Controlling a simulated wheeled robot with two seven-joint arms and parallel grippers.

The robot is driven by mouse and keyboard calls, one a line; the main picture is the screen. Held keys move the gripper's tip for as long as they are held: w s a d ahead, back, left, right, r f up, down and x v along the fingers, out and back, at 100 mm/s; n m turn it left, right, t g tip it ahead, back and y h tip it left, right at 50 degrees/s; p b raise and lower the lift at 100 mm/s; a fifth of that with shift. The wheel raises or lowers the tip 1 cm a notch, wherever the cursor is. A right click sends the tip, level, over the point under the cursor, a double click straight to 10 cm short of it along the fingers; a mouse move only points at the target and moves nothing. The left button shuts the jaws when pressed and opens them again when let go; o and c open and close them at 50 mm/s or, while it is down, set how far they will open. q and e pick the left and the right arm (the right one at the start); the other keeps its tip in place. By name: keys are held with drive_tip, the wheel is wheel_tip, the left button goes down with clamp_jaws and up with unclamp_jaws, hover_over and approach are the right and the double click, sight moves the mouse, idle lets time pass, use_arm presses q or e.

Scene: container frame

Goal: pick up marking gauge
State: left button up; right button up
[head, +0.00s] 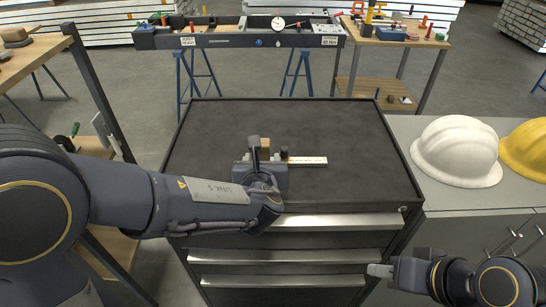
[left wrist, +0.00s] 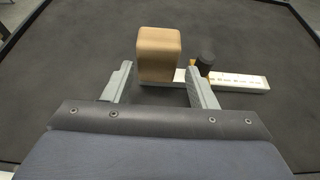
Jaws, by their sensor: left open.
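The marking gauge lies on the dark top of the drawer cabinet, with a pale scale beam (head: 308,160), a wooden block and a dark knob. In the left wrist view its wooden block (left wrist: 158,52) shows between and just beyond my fingertips, with the beam (left wrist: 240,82) running right and the dark knob (left wrist: 207,56) beside it. My left gripper (head: 263,160) is open over the gauge, its two fingers (left wrist: 160,80) on either side of the block. In the head view the gripper hides part of the gauge. My right gripper (head: 380,270) is low at the right, in front of the cabinet; its finger opening is unclear.
The cabinet top (head: 215,125) is otherwise clear, with a raised rim. A white hard hat (head: 457,150) and a yellow hard hat (head: 527,150) sit on the grey cabinet at right. A workbench with tools (head: 395,35) stands behind.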

sight(261, 154)
use_arm(q)
drive_tip(key=x, duration=0.5)
drive_tip(key=shift+s+a+f, duration=0.1)
drive_tip(key=shift+a, duration=0.05)
drive_tip(key=c, duration=1)
drive_tip(key=shift+o, duration=0.2)
drive_tip(key=shift+r+p, duration=0.3)
drive_tip(key=shift+r, duration=0.25)
wheel_tip(261, 154, up, 2)
drive_tip(key=shift+r+p, duration=0.2)
drive_tip(key=shift+p, duration=0.15)
drive_tip(key=w+r+p+v, duration=0.1)
drive_tip(key=r+v, duration=0.2)
drive_tip(key=v, duration=1.3)
drive_tip(key=shift+s+d+r+p, duration=0.15)
drive_tip(key=shift+d+r+p, duration=0.15)
drive_tip(key=shift+d, duration=0.1)
